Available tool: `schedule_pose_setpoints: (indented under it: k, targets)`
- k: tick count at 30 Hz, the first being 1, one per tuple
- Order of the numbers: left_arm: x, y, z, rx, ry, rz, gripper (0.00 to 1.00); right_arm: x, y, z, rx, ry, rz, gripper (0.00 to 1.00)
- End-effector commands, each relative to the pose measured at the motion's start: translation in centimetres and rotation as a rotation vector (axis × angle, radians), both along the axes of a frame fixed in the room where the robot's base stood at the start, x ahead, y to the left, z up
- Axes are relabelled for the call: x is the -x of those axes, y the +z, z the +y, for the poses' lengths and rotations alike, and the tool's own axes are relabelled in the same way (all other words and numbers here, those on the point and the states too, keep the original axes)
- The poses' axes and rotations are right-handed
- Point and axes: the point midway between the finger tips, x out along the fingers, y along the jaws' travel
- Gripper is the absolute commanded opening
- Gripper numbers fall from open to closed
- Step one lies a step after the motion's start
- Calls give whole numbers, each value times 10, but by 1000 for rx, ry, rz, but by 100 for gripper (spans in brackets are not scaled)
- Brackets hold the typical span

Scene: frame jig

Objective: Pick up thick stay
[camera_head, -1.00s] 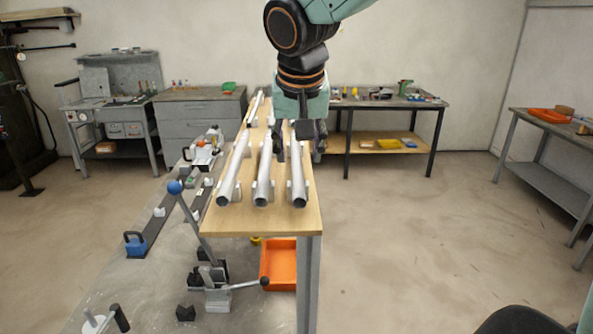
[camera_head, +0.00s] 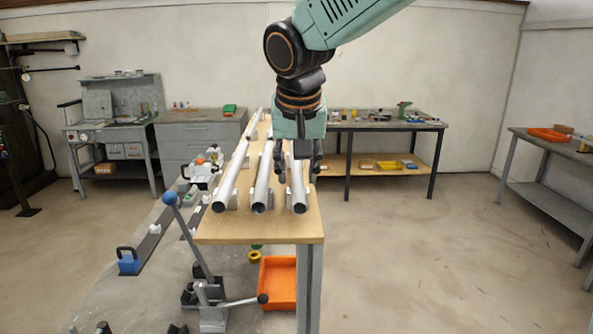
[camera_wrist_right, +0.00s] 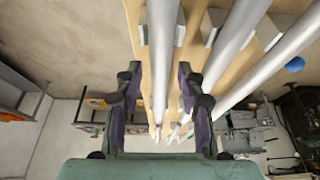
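Several pale grey tubes lie lengthwise in small holders on a narrow wooden table (camera_head: 240,229); which one is the thick stay I cannot tell. At the near end are a left tube (camera_head: 229,184), a middle tube (camera_head: 262,185) and a right tube (camera_head: 299,197). My right gripper (camera_head: 298,173) points down over the right tube, one finger on each side. In the right wrist view its open fingers (camera_wrist_right: 158,105) straddle that tube (camera_wrist_right: 160,60), with gaps visible on both sides. My left gripper is not in view.
A blue-knobbed lever (camera_head: 172,199) rises left of the table. An orange bin (camera_head: 278,283) sits low beneath the table's near end. Benches (camera_head: 390,122) and grey drawers (camera_head: 200,135) stand behind. The floor at right is open.

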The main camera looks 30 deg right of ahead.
Motion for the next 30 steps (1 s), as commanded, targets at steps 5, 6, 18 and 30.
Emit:
schedule_pose_setpoints:
  k: [5, 6, 18, 30]
  targets:
    - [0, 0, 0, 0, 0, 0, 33, 0, 0, 0, 0, 0, 0, 21]
    - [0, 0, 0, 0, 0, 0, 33, 0, 0, 0, 0, 0, 0, 17]
    - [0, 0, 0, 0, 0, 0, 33, 0, 0, 0, 0, 0, -1, 0]
    - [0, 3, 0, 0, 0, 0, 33, 0, 9, 0, -1, -1, -2, 0]
